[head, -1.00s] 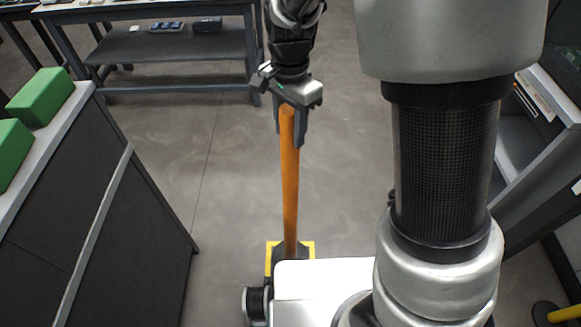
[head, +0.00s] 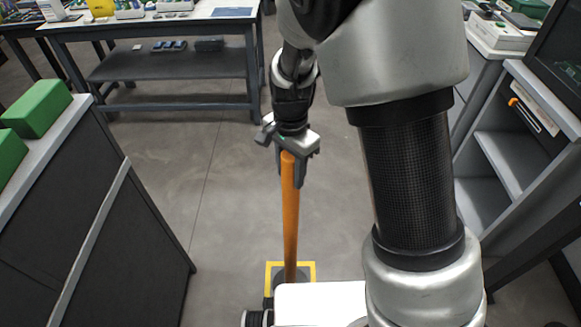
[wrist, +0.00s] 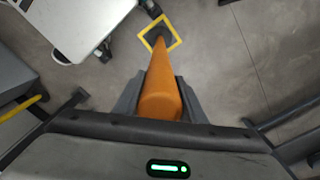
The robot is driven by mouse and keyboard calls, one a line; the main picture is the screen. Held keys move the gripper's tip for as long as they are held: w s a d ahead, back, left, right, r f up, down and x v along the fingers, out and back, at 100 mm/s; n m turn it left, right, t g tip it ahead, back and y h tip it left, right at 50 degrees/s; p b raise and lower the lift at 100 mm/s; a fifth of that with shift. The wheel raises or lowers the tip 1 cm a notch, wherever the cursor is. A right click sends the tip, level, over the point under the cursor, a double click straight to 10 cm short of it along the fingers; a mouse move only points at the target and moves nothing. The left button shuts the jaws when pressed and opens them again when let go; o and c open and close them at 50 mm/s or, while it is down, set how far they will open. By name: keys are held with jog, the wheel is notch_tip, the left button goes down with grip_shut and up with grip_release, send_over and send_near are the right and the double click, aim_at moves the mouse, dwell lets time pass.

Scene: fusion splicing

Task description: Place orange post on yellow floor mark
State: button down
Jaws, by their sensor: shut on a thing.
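The orange post (head: 290,225) stands close to upright in the head view, with its top between the fingers of my gripper (head: 291,172). My gripper is shut on the post near its top. The yellow floor mark (head: 313,268) is a square outline on the floor around the post's dark base, and my white base hides its near side. In the wrist view the orange post (wrist: 160,85) runs away from my gripper (wrist: 160,97) to the dark base, which lies within the yellow square (wrist: 174,29). I cannot tell whether the base touches the floor.
A dark cabinet (head: 90,230) with green boxes (head: 38,108) on top stands at left. A workbench (head: 180,65) with a lower shelf is at the back. Grey shelving (head: 510,150) stands at right. The floor between is clear.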

jog(key=c, duration=1.6)
grip_release()
jog(key=shift+f, duration=0.15)
jog(key=o, duration=0.5)
notch_tip(320, 180, up, 13)
jog(key=p, duration=0.3)
jog(key=shift+f, duration=0.2)
jog(key=shift+s+d+r+n+t, duration=0.95)
jog(key=shift+s+d+r+n, duration=0.6)
jog(key=shift+s+d+r, duration=0.95)
jog(key=shift+s+d+r+n+t, duration=0.9)
jog(key=shift+s+d+r+n, duration=1)
jog(key=shift+s, duration=1.15)
jog(key=shift+s+d+r+n+t, duration=1.1)
jog(key=shift+s+d+r, duration=0.75)
jog(key=shift+s+r, duration=0.8)
